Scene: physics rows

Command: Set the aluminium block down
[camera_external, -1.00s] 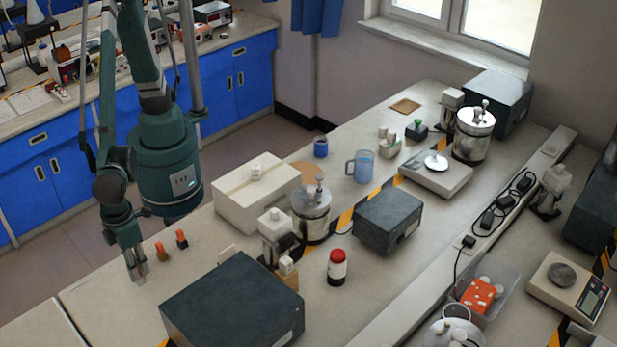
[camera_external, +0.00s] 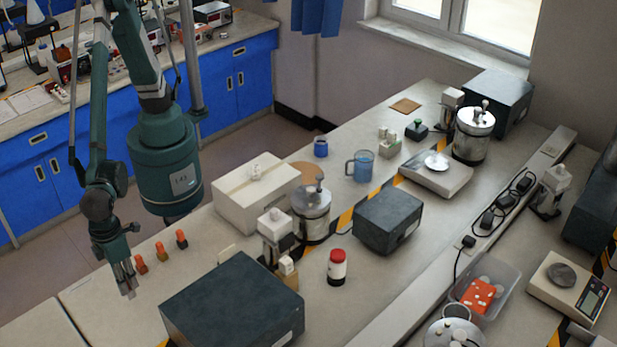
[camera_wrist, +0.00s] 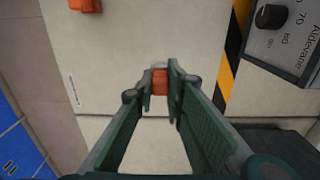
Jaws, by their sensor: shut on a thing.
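My gripper (camera_wrist: 160,85) is shut on a small block (camera_wrist: 160,83), taken to be the aluminium block. In the wrist view it shows an orange-red part between the fingertips and a pale grey bit just beyond them. In the external view my gripper (camera_external: 127,286) points down over the near left part of the bench, with a greyish piece at its tips. The fingers hide most of the block. I cannot tell whether its underside touches the bench.
Several small orange pieces, including a near one (camera_external: 140,264) and a far one (camera_external: 181,239), stand in a row beyond my gripper. A large dark box (camera_external: 235,300) stands to the right. Bare bench (camera_wrist: 130,35) surrounds the fingertips; the bench edge is to the left.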

